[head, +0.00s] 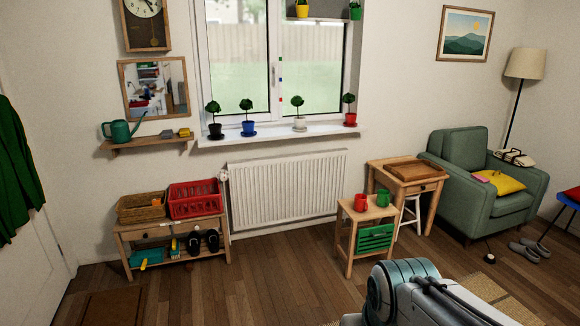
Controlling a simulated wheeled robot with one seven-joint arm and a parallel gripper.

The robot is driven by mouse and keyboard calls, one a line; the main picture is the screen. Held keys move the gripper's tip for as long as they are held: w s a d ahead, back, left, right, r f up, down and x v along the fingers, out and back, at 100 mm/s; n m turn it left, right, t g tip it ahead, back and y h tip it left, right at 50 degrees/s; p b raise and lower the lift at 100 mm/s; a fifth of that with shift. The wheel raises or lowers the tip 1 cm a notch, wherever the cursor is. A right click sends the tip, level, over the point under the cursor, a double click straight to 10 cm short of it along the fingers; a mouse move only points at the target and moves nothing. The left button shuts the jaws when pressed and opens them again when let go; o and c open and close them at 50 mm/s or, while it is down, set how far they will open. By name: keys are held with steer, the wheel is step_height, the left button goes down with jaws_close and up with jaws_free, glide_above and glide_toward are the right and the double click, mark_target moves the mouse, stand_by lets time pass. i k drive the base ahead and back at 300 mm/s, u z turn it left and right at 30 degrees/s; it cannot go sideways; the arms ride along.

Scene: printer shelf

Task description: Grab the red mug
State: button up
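A small red mug (361,202) stands upright on top of a low wooden stand (352,213), right of the radiator. A green mug (383,197) stands close to its right on the same top. Part of my own arm shows at the bottom right, in front of and below the stand. My gripper is not visible in this view.
A green crate (375,238) sits inside the stand. A side table (424,183) with a wooden tray (414,170) and a white stool stand just behind, beside a green armchair (468,205). The wooden floor (260,285) left of the stand is clear.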

mark_target(360, 201)
steer(key=i, duration=1.65)
steer(key=z, duration=0.5)
steer(key=i, duration=1.8)
steer(key=z, duration=0.55)
steer(key=i, duration=0.6)
steer(key=z, duration=0.2)
